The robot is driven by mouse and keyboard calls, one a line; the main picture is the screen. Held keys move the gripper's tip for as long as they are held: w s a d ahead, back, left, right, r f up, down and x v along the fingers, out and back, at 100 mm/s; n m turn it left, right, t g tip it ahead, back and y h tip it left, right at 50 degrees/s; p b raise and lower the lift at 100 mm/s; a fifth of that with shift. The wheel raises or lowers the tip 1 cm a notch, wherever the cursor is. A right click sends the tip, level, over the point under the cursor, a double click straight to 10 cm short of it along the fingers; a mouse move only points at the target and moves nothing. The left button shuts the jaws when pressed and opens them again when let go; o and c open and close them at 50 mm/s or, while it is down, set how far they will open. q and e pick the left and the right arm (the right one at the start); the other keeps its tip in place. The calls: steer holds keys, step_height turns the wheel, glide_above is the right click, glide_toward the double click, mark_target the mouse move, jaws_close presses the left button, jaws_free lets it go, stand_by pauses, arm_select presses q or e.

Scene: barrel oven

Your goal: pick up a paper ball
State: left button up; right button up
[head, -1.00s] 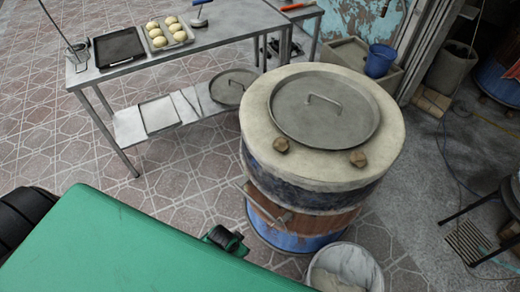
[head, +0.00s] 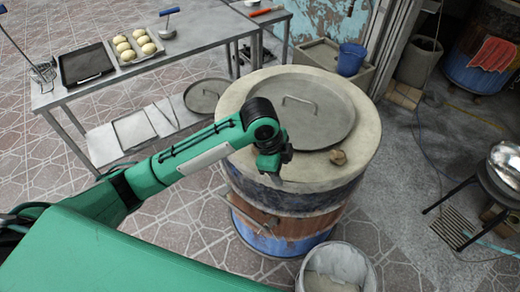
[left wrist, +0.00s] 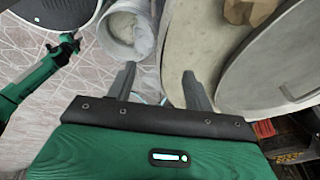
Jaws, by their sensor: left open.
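A crumpled brown paper ball (head: 338,157) rests on the pale rim of the barrel oven (head: 365,150), beside the round metal lid (head: 320,120). It also shows at the top of the left wrist view (left wrist: 250,10). My left gripper (head: 272,177) is over the near left part of the oven rim, left of this ball and apart from it. In the left wrist view its two fingers (left wrist: 157,88) are spread with nothing between them. A second ball is not visible now; my left arm covers that part of the rim. A green arm, seemingly my right, shows in the left wrist view; its jaws are unclear.
A white-lined bin (head: 338,268) stands on the floor in front of the oven. A metal table (head: 180,62) at the back left holds a black tray (head: 86,64) and a tray of dough balls (head: 136,46). A stool with a shiny bowl (head: 507,165) is at the right.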

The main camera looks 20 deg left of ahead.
arm_select(q)
steer(key=w+a+r+m+g+y, duration=0.1)
steer(key=w+a+r+m+y, duration=0.2)
steer(key=w+a+r, duration=0.6)
steer(key=f, duration=0.2)
steer(key=s+f, duration=0.1)
steer(key=f, duration=0.3)
steer(key=shift+s+d+f, duration=0.1)
steer(key=shift+s+d, duration=0.1)
steer(key=shift+s, duration=0.05)
steer(key=shift+f+p, duration=0.3)
steer(key=shift+f, duration=0.2)
steer(key=f, duration=0.4)
steer(key=shift+w+d+f+p, duration=0.1)
steer(key=shift+d+f+p, duration=0.15)
steer(key=shift+p, duration=0.15)
steer(key=shift+f, duration=0.15)
steer(key=c, duration=0.7)
steer(key=shift+c, duration=0.2)
arm_select(e)
steer(key=shift+s+d+r, duration=0.15)
steer(key=shift+s, duration=0.4)
steer(key=shift+s+d+r, duration=0.1)
steer(key=shift+s, duration=0.4)
